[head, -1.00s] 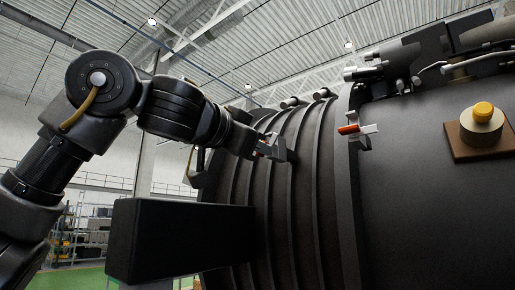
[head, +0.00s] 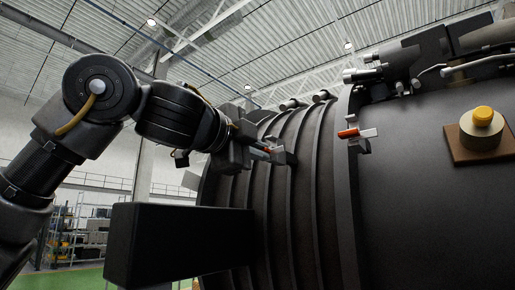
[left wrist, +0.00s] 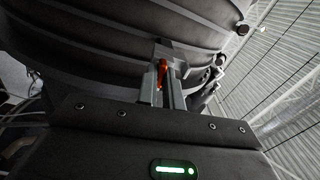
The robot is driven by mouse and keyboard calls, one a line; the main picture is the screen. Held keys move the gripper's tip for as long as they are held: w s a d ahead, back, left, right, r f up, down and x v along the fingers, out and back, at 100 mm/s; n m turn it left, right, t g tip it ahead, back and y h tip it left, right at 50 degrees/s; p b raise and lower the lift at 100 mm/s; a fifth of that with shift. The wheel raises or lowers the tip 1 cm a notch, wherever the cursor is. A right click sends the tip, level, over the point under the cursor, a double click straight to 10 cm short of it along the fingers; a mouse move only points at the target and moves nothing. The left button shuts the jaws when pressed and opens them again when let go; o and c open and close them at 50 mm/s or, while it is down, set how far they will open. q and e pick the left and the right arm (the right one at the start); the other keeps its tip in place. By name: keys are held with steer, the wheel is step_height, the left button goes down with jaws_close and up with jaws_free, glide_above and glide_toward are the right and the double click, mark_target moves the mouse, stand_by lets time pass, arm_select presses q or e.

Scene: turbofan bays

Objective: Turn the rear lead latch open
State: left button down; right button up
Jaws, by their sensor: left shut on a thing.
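A small latch with a red handle (head: 267,150) sits on the ribbed dark engine casing, at the end of my left arm. I take it to be the rear lead latch. My left gripper (head: 262,150) is shut on its handle. In the left wrist view the orange-red handle (left wrist: 162,73) lies between the two grey fingers (left wrist: 163,88), against a grey bracket on the casing. The fingers partly hide the latch, so its exact angle is hard to tell. My right gripper is not in view.
A second latch with a red handle (head: 348,132) sits on the casing flange to the right. A yellow knob (head: 483,114) stands on a brown plate further right. A dark box-shaped beam (head: 180,243) juts out below my left arm. Pipes and fittings (head: 385,75) run along the top.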

arm_select(q)
steer(key=shift+m, duration=0.7)
steer(key=c, duration=1.5)
jaws_free()
steer(key=shift+c, duration=0.2)
steer(key=b+v, duration=0.5)
steer(key=v, duration=0.6)
